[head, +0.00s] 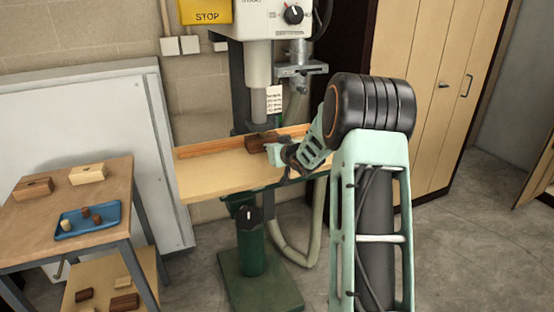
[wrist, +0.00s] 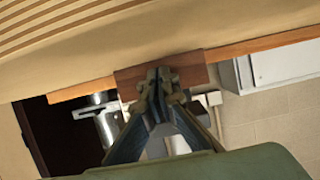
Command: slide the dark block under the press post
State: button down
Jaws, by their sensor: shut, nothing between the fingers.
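The dark block (head: 258,141) lies on the pale press table (head: 205,184), by the reddish wooden fence (head: 205,147). The grey press post (head: 259,102) hangs just above the block in the head view; whether they line up in depth I cannot tell. My gripper (head: 276,152) is shut and empty at the block's near right side. In the wrist view the closed fingertips (wrist: 159,84) overlap the face of the dark block (wrist: 190,68), at or very near contact. The fingers hide part of that face.
A side table (head: 100,204) at left carries a brown block (head: 33,188), a pale block (head: 87,173) and a blue tray (head: 88,232) with small pieces. More pieces lie on its lower shelf. A green press column (head: 250,240) and hose (head: 290,250) stand below the press table. Wooden cabinets (head: 430,90) stand right.

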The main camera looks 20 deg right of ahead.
jog(key=shift+s+f+v, duration=0.1)
jog(key=shift+f+v, duration=0.25)
jog(key=shift+v, duration=1.15)
jog(key=shift+s+f+v, duration=0.15)
jog(key=shift+f+v, duration=0.2)
jog(key=shift+v, duration=1.1)
jog(key=shift+s+f+v, duration=0.1)
jog(key=shift+f+v, duration=0.2)
jog(key=shift+v, duration=1.2)
